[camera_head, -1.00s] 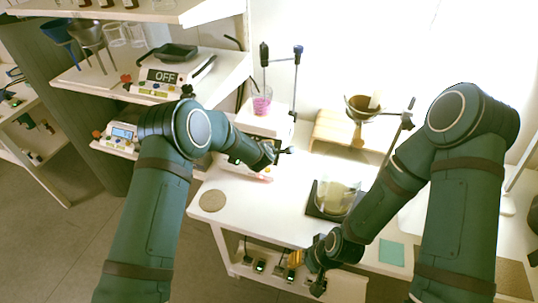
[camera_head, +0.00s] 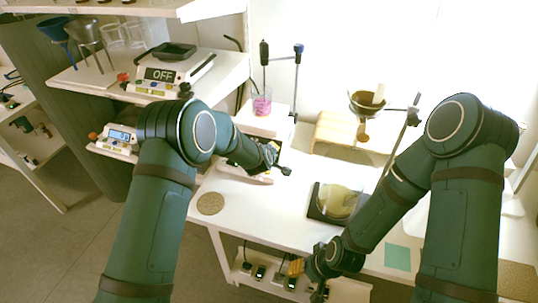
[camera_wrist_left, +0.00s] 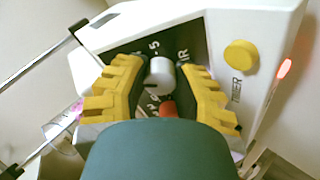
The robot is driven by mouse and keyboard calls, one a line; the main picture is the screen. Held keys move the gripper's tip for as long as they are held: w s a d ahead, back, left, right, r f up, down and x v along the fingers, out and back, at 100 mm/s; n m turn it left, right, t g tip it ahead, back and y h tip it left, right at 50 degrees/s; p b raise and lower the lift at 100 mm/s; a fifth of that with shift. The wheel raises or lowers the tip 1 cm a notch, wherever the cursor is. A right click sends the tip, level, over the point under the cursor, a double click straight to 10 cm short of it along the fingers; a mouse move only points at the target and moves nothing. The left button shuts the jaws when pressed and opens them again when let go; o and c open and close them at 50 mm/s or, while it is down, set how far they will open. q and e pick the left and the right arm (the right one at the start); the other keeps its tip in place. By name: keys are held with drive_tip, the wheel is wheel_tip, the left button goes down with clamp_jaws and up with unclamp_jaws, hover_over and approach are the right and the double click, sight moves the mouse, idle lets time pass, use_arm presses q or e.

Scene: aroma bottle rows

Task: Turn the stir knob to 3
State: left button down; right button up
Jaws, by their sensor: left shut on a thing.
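The stirrer, a white device (camera_head: 266,122), stands on the bench, with a beaker of pink liquid (camera_head: 262,104) on top. In the left wrist view its dark front panel shows a pale grey stir knob (camera_wrist_left: 160,75), with a "5" beyond it and part of the label "IR" beside it. My left gripper (camera_wrist_left: 158,90) has its yellow fingers on either side of this knob, shut on it; it also shows in the head view (camera_head: 272,157). The knob's exact setting cannot be read. My right gripper (camera_head: 305,274) is low at the bench's front edge; its jaws are unclear.
A yellow timer knob (camera_wrist_left: 241,55) and a red light (camera_wrist_left: 284,68) are right of the stir knob. A scale reading "OFF" (camera_head: 160,76) stands on the left shelf.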

idle(0.3)
use_arm(q)
drive_tip(key=c, duration=1)
unclamp_jaws()
drive_tip(key=shift+o, duration=0.2)
drive_tip(key=v, duration=1.2)
